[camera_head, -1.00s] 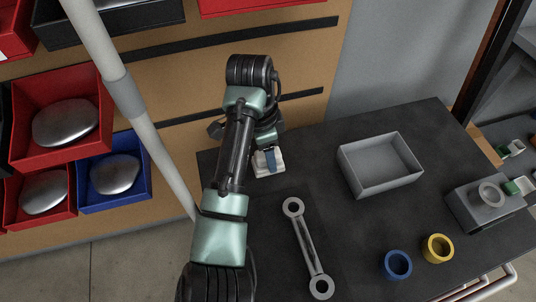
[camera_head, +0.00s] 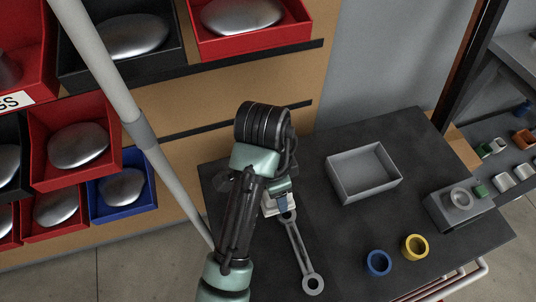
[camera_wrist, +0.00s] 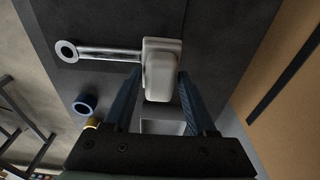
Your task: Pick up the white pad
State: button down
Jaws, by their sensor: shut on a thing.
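The white pad (camera_wrist: 160,76) is a pale rounded block between the two blue fingers of my gripper (camera_wrist: 159,73) in the wrist view. My gripper is shut on it. In the head view, the pad (camera_head: 269,207) shows partly below my gripper (camera_head: 281,201), at the left back part of the dark table. My arm hides some of it. The pad overlaps the far ring of a grey double-ended wrench-like bar (camera_head: 299,252) in the picture. I cannot tell whether the pad touches the bar or the table.
An open grey tray (camera_head: 337,181) stands on the dark table (camera_head: 335,235) to the right. A blue cup (camera_head: 378,263), a yellow cup (camera_head: 414,247) and a grey device (camera_head: 441,210) are near the right front. Shelves with red, black and blue bins (camera_head: 97,208) stand at the left.

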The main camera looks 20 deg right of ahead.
jog(key=s+p, duration=0.2)
jog(key=s, duration=0.7)
jog(key=shift+s, duration=0.2)
